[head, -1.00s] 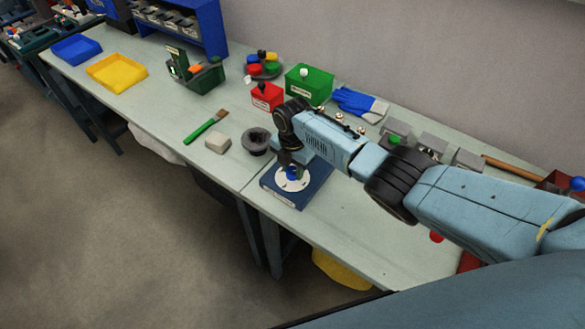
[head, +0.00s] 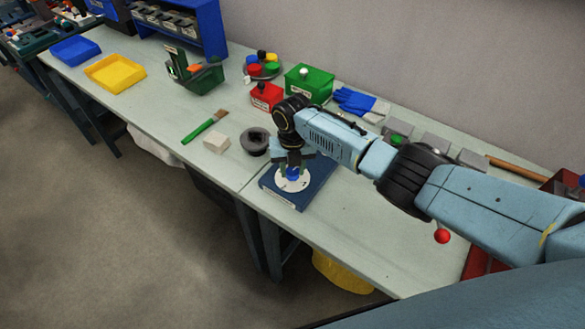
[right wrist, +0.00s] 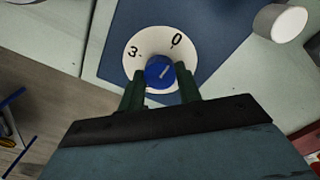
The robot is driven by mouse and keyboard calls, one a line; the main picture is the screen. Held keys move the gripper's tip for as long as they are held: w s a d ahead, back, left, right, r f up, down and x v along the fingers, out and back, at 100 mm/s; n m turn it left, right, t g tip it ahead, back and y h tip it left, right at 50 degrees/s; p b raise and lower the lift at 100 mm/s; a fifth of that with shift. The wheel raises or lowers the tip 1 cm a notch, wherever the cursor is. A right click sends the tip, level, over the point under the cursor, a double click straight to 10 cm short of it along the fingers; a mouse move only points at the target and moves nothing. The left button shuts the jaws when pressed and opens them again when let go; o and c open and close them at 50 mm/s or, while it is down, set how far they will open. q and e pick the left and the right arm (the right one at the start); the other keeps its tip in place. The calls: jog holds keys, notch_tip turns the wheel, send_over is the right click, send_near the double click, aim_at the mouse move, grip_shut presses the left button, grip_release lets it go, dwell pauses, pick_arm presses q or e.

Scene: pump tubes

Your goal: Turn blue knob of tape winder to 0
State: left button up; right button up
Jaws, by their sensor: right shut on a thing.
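The tape winder is a flat dark blue base (head: 312,190) near the front edge of the table, with a white dial (head: 283,186) on top. The blue knob (head: 293,174) sits at the dial's middle. My right gripper (head: 293,170) points down over it, shut on the knob with one dark green finger on each side. In the right wrist view the knob (right wrist: 160,72) shows a pale line pointing up and right. The dial (right wrist: 150,42) carries a "3" at upper left and a "0" at upper right; the line points somewhat right of the "0". My left gripper is not in view.
A dark round cup (head: 254,142), a pale block (head: 216,141) and a green brush (head: 203,128) lie left of the winder. Red (head: 266,96) and green (head: 309,83) boxes stand behind.

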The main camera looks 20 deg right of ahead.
aim_at(293, 171)
jog(key=shift+n, duration=0.3)
jog(key=o, duration=1)
notch_tip(293, 171, up, 14)
jog(key=shift+f, duration=0.25)
dwell(0.3)
